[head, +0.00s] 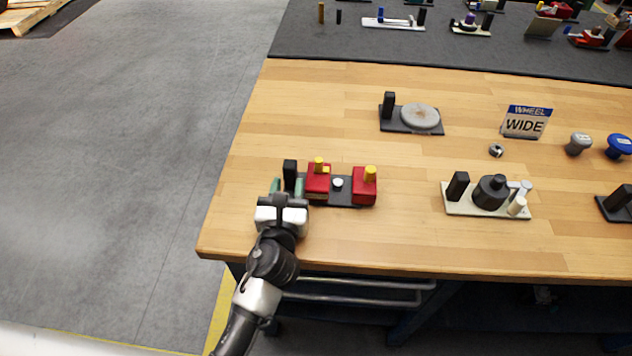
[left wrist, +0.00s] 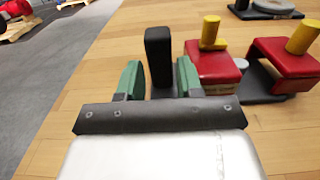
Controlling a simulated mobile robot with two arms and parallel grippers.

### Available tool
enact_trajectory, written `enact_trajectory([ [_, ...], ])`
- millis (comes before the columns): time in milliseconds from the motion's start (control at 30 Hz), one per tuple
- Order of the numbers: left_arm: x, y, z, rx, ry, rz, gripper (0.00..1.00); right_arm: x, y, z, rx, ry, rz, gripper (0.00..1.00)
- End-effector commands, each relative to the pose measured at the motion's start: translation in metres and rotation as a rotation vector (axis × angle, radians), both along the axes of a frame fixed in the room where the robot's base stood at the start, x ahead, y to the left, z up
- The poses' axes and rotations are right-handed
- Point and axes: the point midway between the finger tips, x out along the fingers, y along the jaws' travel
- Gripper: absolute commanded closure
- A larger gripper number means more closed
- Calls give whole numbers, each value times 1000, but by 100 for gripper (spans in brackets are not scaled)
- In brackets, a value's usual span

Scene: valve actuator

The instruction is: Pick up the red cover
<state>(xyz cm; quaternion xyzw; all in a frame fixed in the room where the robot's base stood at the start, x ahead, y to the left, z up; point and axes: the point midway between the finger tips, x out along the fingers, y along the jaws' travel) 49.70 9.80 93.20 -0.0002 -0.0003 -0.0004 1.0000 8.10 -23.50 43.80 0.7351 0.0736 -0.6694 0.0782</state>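Two red blocks with yellow knobs sit on a dark base plate (head: 346,204), the left red block (head: 318,181) and the right red block (head: 364,187); I cannot tell which one is the red cover. In the left wrist view the right block (left wrist: 285,62) is a bent red piece with an open space below. The left block also shows there (left wrist: 214,68). A black upright post (left wrist: 159,60) stands at the plate's left end. My left gripper (left wrist: 159,80) has its green fingers apart, one on each side of the post; contact is unclear. My right gripper is out of view.
Behind are a round grey disc on a stand (head: 420,117) and a WHEEL WIDE sign (head: 526,122). A pale plate with a black wheel part (head: 490,190) stands to the right. The wooden table (head: 290,110) is clear around the plate; its left edge is near.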

Motion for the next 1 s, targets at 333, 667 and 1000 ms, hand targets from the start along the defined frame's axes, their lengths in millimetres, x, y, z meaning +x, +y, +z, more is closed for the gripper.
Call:
enact_trajectory([
  [333,33,0,0,0,0,0,64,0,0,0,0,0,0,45],
  [667,33,0,0,1,0,0,91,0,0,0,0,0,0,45],
  [1000,33,0,2,-1,-3,0,100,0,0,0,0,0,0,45],
])
